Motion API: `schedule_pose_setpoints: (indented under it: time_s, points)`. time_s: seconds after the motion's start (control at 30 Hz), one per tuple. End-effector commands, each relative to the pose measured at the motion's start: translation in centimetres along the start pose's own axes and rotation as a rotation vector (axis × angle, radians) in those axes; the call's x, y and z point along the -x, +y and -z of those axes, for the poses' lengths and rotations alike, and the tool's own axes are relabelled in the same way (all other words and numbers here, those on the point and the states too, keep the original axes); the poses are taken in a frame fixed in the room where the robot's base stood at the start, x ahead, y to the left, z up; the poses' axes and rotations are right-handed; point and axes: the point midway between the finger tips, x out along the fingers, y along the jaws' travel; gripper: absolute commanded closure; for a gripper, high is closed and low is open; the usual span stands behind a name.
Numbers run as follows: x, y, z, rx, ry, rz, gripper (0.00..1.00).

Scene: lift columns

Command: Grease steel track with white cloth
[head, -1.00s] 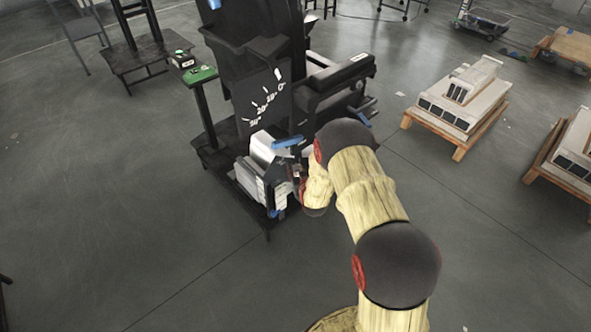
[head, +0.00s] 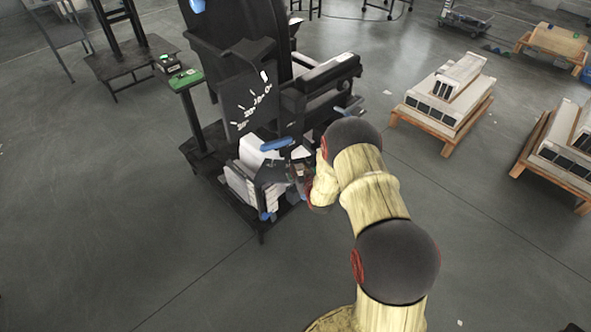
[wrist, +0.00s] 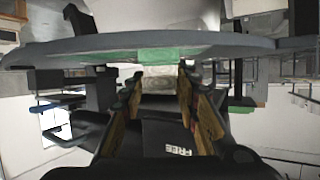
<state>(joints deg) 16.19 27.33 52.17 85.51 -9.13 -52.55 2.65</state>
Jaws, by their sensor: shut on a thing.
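My gripper (head: 280,173) is low at the front of the dark machine with an angle scale (head: 252,105), beside a stack of white blocks or boxes. In the wrist view my gripper (wrist: 160,88) has its two fingers close around a pale, textured piece (wrist: 163,84), which looks like the white cloth. Its far side is hidden. A long grey curved bar (wrist: 80,48) crosses the wrist view just beyond the fingertips, with a green patch at its middle. I cannot tell whether this bar is the steel track, or whether the cloth touches it.
A post with a green-topped box (head: 185,78) stands left of the machine. Wooden pallets with white units (head: 440,95) stand at the right. A dark stand (head: 130,60) is at the back left. The floor at the front left is clear.

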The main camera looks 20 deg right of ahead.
Motion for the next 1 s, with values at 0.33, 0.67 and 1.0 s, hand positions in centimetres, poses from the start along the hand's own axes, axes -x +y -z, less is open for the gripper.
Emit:
schedule_pose_setpoints:
  time_s: [0.33,0.67,1.0]
  points:
    - [0.0,1.2,0.1,0.000,0.002,-0.001,0.89]
    - [-0.1,3.2,0.1,-0.001,0.002,-0.001,0.89]
    - [-0.1,4.3,0.1,0.000,0.003,-0.001,0.89]
